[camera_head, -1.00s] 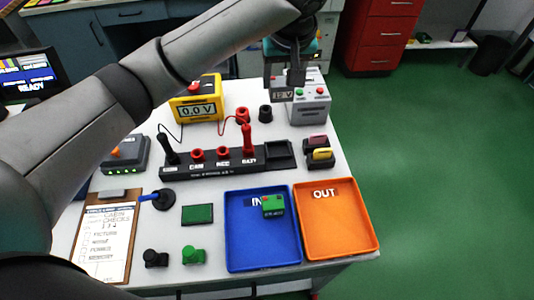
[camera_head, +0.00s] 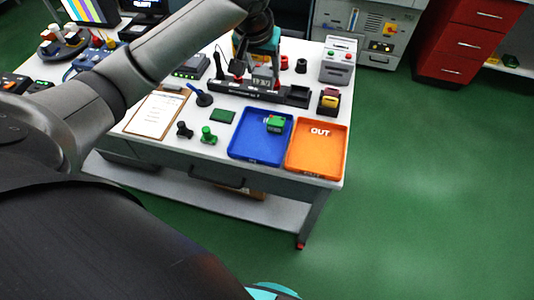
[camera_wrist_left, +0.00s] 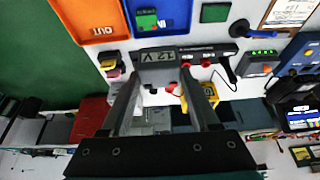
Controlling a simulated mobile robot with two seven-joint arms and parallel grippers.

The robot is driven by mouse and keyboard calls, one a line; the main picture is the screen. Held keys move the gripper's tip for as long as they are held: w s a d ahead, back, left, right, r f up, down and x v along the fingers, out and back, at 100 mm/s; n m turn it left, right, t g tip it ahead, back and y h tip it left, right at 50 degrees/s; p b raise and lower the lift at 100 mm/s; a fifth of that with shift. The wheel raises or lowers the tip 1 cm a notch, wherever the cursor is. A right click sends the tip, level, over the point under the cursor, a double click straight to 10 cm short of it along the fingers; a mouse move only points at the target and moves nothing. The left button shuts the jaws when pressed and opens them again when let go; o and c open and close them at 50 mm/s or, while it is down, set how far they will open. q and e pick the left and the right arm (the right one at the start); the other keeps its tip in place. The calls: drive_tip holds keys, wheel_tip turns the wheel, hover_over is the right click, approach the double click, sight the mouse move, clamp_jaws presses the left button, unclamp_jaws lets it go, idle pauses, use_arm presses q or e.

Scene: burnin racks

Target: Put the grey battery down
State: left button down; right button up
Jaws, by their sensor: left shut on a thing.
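The grey battery (camera_head: 263,72), a small block with a "12 V" label, is held by my left gripper (camera_head: 262,66) above the black strip (camera_head: 232,89) at the back of the workbench. In the left wrist view the battery (camera_wrist_left: 158,62) sits between the two fingertips (camera_wrist_left: 160,78), its label facing the camera. The gripper is shut on it. The strip carries red knobs and an empty black cradle (camera_head: 297,95) at its right end. Whether the battery touches the strip cannot be told. My right gripper is not in view.
A blue tray (camera_head: 250,152) with a green block (camera_head: 276,124) and an orange tray (camera_head: 317,155) marked OUT lie at the front right. A grey box (camera_head: 338,62) stands behind, by a black holder (camera_head: 328,102) with coloured pieces. A clipboard (camera_head: 158,115) lies left.

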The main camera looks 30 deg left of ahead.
use_arm(q)
drive_tip(key=shift+s+a, duration=0.15)
drive_tip(key=shift+s, duration=0.25)
wheel_tip(320, 180, down, 16)
drive_tip(key=b, duration=0.3)
drive_tip(key=shift+a+f, duration=0.1)
drive_tip(key=shift+f, duration=0.15)
wheel_tip(320, 180, down, 4)
drive_tip(key=shift+r+b, duration=0.25)
drive_tip(key=shift+b, duration=0.3)
drive_tip(key=shift+c, duration=0.6)
unclamp_jaws()
drive_tip(key=shift+s+f, duration=0.1)
drive_tip(key=shift+f, duration=0.05)
